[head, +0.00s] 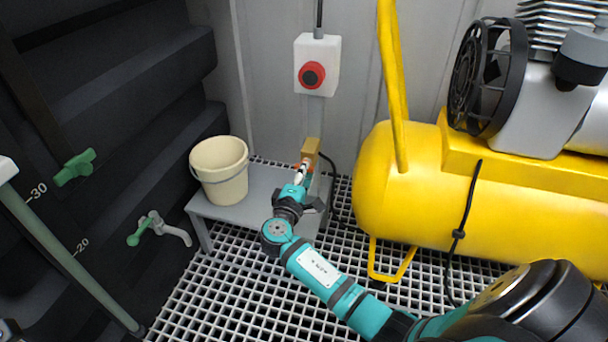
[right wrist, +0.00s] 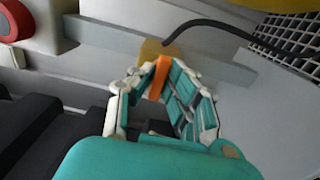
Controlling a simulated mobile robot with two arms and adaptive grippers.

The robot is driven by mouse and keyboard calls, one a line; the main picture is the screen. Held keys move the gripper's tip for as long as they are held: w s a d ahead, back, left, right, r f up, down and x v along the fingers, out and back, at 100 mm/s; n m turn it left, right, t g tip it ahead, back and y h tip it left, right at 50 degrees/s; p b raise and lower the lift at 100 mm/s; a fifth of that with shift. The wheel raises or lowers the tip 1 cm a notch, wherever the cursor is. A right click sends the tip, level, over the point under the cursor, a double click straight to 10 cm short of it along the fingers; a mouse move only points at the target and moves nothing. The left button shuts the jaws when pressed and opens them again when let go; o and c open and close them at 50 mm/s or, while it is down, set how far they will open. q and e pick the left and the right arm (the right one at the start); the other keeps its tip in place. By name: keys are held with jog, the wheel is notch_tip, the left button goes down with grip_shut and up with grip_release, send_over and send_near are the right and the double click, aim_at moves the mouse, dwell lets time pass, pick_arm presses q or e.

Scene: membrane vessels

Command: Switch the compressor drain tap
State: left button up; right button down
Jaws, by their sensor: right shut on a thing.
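A small brass-coloured tap body (head: 312,148) sits on the grey upright by the back wall, left of the yellow compressor (head: 410,205). Its orange lever (right wrist: 160,78) shows between my right gripper's fingers in the right wrist view; only a little orange shows in the head view. My right gripper (head: 304,170) reaches in from the lower right and is shut on this lever. The tap body also shows beyond the fingers in the right wrist view (right wrist: 152,50). Its outlet is hidden. I cannot make out my left gripper.
A cream bucket (head: 220,170) stands on a low grey bench (head: 255,195) left of the gripper. A red button box (head: 316,64) hangs above. Green-handled taps (head: 75,167) are on the dark tank at left. A black cable (head: 333,190) runs close by the gripper.

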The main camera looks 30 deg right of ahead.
jog(key=shift+d+r, duration=0.1)
jog(key=c, duration=1.3)
grip_release()
jog(key=shift+c, duration=0.2)
jog(key=v, duration=1.2)
